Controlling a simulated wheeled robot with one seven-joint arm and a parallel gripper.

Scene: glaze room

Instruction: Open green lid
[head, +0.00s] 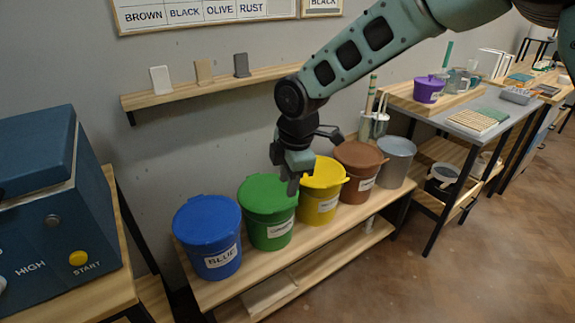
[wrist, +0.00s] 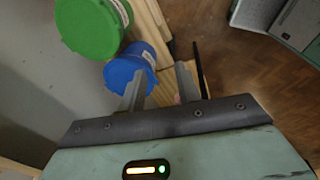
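The green bucket (head: 267,228) stands on the low wooden bench with its green lid (head: 264,193) lying flat on top. It bears a white label. In the wrist view the green lid (wrist: 86,26) is at the upper left, partly cut off by the frame edge. My gripper (head: 286,178) hangs fingers down near the lid's right rim, between the green and yellow buckets in the head view. Whether it touches the lid cannot be told. In the wrist view its two fingers (wrist: 160,82) are apart with nothing held between them.
The blue bucket (head: 208,222) is left of the green one; yellow (head: 321,191), brown (head: 358,171) and grey (head: 397,161) buckets are to the right. A wall shelf (head: 205,88) is behind. A blue machine (head: 50,225) stands at left. Brown floor (head: 480,270) is clear at front right.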

